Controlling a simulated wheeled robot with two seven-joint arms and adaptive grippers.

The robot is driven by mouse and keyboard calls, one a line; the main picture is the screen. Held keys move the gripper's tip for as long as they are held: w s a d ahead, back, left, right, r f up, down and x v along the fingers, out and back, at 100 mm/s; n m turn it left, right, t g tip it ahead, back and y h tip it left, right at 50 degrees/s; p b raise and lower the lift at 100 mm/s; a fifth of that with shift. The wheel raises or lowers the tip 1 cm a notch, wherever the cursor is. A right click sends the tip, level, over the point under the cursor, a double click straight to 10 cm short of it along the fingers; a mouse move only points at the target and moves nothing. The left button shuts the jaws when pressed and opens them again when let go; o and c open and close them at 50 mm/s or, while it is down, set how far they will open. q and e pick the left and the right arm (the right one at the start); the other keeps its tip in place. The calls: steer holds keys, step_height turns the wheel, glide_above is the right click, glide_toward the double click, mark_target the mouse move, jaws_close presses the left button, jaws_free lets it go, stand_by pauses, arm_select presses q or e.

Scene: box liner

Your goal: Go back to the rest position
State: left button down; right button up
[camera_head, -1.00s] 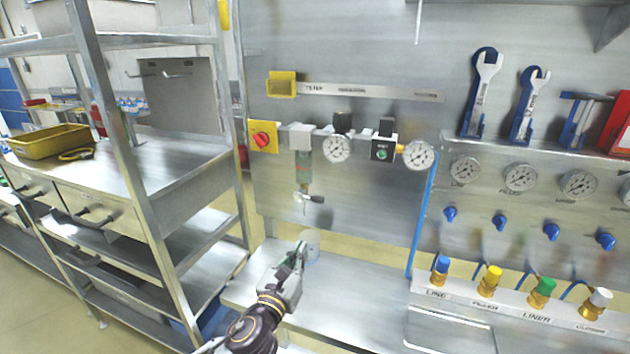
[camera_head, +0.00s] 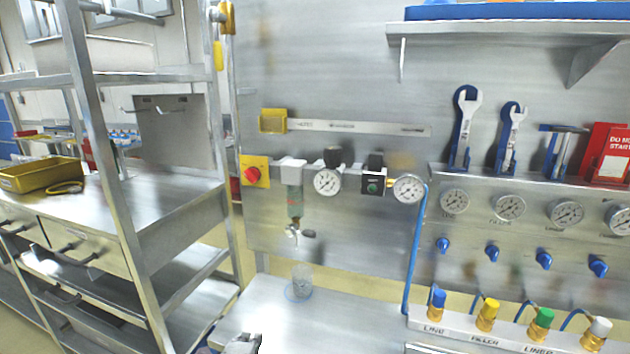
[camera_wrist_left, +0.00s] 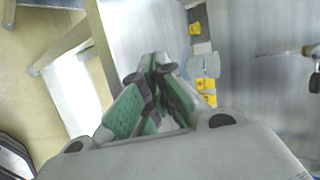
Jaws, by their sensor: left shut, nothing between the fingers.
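My left gripper (camera_head: 243,343) shows only in part at the bottom edge of the head view, low in front of the steel bench (camera_head: 275,315). In the left wrist view its green-padded fingers (camera_wrist_left: 153,68) are together, with nothing seen between them. The rest of the left arm is out of the head view. My right gripper is in neither view. A clear cup (camera_head: 301,281) stands on the bench beyond the left gripper, apart from it.
A steel rack (camera_head: 100,170) stands at the left with a yellow tray (camera_head: 38,176). The wall panel carries gauges (camera_head: 327,182), a red knob on a yellow plate (camera_head: 252,175) and wrenches (camera_head: 465,125). Coloured fittings (camera_head: 487,315) line the bench at right.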

arm_select(q)
steer(key=s+a+f+n+g, duration=0.35)
steer(key=s+f+n, duration=0.25)
steer(key=s+n, duration=0.3)
steer(key=s+a+f+n+g, duration=0.3)
steer(key=s+f+n+g, duration=0.25)
steer(key=s+n, duration=0.35)
step_height(320, 180, down, 32)
steer(key=s+a+m, duration=0.1)
steer(key=s, duration=0.1)
steer(key=s+a+f+g, duration=0.1)
steer(key=s+a+f, duration=0.2)
steer(key=s+f, duration=0.7)
steer(key=s+a+f+g, duration=0.1)
steer(key=s+a+f, duration=0.2)
steer(key=s+f, duration=0.8)
steer(key=shift+s+a+m, duration=0.15)
steer(key=shift+s+m, duration=0.25)
steer(key=shift+s, duration=0.25)
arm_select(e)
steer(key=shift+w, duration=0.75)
